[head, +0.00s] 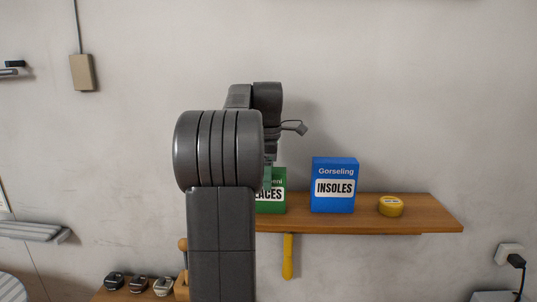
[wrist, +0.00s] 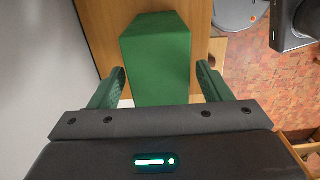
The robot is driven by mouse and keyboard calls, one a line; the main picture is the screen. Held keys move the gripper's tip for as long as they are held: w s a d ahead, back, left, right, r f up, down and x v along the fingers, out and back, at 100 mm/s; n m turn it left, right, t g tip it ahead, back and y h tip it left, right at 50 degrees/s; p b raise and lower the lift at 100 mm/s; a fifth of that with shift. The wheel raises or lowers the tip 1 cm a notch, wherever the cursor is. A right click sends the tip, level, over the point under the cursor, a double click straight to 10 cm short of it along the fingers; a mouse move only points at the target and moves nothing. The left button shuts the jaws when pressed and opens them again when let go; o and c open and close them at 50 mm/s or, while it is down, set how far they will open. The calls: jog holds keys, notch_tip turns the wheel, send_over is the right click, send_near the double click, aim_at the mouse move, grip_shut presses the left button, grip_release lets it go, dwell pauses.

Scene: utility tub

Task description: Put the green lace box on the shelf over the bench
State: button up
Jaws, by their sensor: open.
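The green lace box (head: 273,204) stands on the wooden shelf (head: 440,215), left of a blue insoles box; my arm hides its left part in the head view. In the wrist view the green box (wrist: 160,62) is seen from above, over the wood of the shelf (wrist: 100,22). My gripper (wrist: 161,70) is open, with one green finger on each side of the box and a visible gap on both sides. In the head view my gripper is mostly hidden behind my arm.
The blue insoles box (head: 334,186) and a yellow tin (head: 391,206) stand on the shelf to the right. A yellow-handled tool (head: 287,257) hangs below the shelf. Several small dark-and-light items (head: 139,284) sit lower left. The wall is close behind the shelf.

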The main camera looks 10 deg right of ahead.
notch_tip(320, 180, up, 8)
jog(key=shift+r, duration=0.15)
dwell(1.6)
